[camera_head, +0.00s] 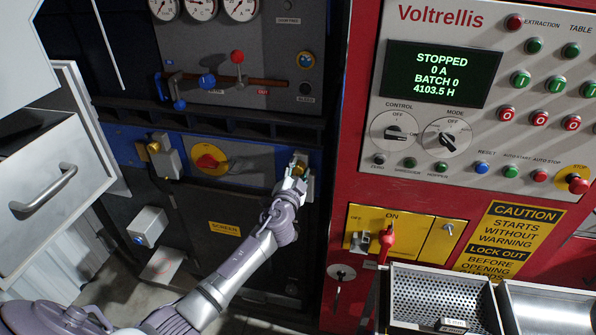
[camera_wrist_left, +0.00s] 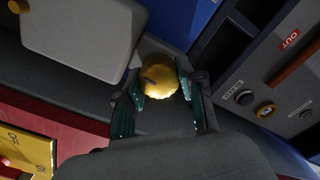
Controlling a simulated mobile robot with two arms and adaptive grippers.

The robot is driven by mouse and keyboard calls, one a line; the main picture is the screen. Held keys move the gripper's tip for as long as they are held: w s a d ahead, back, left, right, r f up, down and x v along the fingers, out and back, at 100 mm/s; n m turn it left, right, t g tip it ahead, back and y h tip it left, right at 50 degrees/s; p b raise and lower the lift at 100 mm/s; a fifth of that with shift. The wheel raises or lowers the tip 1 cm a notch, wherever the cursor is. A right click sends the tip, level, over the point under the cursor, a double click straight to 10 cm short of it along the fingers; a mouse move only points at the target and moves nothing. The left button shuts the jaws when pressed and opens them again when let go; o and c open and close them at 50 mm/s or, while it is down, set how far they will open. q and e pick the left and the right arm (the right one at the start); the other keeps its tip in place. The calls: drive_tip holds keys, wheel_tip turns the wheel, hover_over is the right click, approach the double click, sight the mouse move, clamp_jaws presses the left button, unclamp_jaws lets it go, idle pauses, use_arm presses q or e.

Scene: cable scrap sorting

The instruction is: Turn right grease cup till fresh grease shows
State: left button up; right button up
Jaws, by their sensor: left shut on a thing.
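The right grease cup (camera_head: 299,165) is a small brass cap on a bracket at the right end of the blue band. My left gripper (camera_head: 293,182) reaches up to it from below. In the left wrist view the round brass cup (camera_wrist_left: 158,75) sits between the green-padded fingers of my left gripper (camera_wrist_left: 161,88), which is shut on it. The fingers hide part of the cup's sides, and I cannot make out any grease. The left grease cup (camera_head: 154,147) is a similar brass cap on a grey block. My right gripper is not in view.
A red rotary switch (camera_head: 210,160) on a yellow plate lies between the cups. Levers with blue and red knobs (camera_head: 237,57) are above. The red control cabinet (camera_head: 345,150) stands close to the right, with a perforated tray (camera_head: 398,268) low in front.

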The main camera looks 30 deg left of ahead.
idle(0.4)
use_arm(q)
drive_tip(key=o, duration=1.1)
drive_tip(key=shift+o, duration=0.2)
